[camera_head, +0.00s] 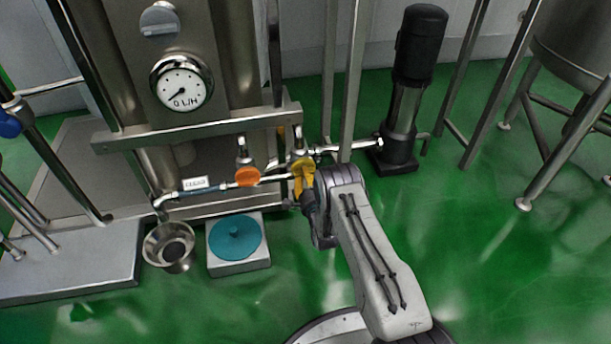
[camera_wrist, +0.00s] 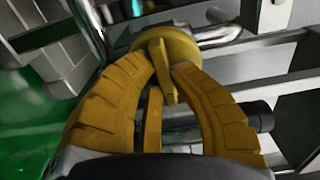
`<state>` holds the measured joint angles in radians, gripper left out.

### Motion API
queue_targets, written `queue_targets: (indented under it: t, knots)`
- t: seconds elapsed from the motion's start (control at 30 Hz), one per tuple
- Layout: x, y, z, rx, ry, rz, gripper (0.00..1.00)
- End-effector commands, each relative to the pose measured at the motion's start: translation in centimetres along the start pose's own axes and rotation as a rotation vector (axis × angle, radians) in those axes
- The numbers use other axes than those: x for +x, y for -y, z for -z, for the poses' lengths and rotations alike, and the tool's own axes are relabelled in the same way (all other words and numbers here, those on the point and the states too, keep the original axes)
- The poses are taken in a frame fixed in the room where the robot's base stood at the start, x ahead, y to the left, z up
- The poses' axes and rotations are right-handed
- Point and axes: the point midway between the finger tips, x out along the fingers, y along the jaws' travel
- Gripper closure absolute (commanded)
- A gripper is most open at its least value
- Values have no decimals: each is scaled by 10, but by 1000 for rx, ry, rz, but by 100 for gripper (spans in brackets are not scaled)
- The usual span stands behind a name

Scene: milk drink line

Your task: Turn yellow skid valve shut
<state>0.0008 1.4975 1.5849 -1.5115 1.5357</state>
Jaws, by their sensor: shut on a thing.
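The yellow skid valve (camera_wrist: 176,45) is a round yellow knob with a flat raised grip, at the top middle of the wrist view. My gripper (camera_wrist: 163,78) has yellow fingers that close in on both sides of that raised grip. In the head view my gripper (camera_head: 301,186) is at the pipe on the skid front, right of the orange valve. The yellow valve and the yellow fingers overlap there, so I cannot separate them clearly. The valve's turn angle is hard to tell.
An orange valve (camera_head: 247,176) sits just left on the same pipe. A flow gauge (camera_head: 183,88) is above. A black pump (camera_head: 409,85) stands to the right. A steel bowl (camera_head: 169,245) and a scale with a teal disc (camera_head: 235,238) stand below.

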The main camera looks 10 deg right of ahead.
Motion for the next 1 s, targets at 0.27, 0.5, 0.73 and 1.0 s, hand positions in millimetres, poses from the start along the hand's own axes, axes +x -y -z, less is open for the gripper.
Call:
queue_targets:
  t: [0.27,0.5,0.73,1.0]
  knots:
    - [0,0,0,53,0,0,100]
    - [0,0,0,52,0,1,73]
    - [0,0,0,51,0,0,54]
    - [-1,0,0,50,0,0,54]
